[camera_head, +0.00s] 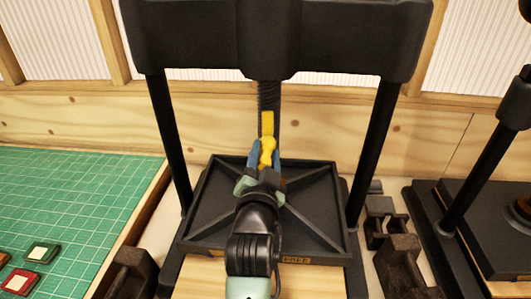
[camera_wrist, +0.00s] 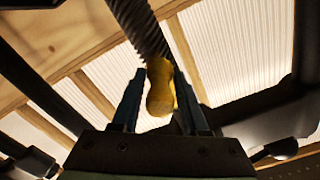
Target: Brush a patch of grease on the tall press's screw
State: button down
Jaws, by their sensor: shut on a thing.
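The tall press has a black crossbeam (camera_head: 200,38), two black posts and a dark threaded screw (camera_head: 269,92) hanging down its middle. The screw also shows in the wrist view (camera_wrist: 138,25). My gripper (camera_head: 266,162) is shut on a yellow brush (camera_head: 267,150), its blue fingers on either side. The brush points up, its upper end in front of the screw's lower part. In the wrist view the brush (camera_wrist: 160,90) overlaps the screw's end; I cannot tell whether they touch. No separate grease patch can be made out.
The press's black tray-like plate (camera_head: 215,222) lies beneath, with a "FREE" label at its front. A second press (camera_head: 478,175) stands at the right. Dark metal blocks (camera_head: 400,262) flank the tall press. A green gridded mat (camera_head: 75,195) with small tiles lies left.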

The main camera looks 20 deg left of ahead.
jog(key=shift+r+p, duration=3.15)
jog(key=shift+r, duration=1.35)
notch_tip(320, 180, down, 13)
jog(key=b, duration=1)
jog(key=shift+r, duration=0.15)
jog(key=shift+p+v, duration=0.6)
jog(key=shift+v, duration=2.35)
jog(key=v, duration=0.3)
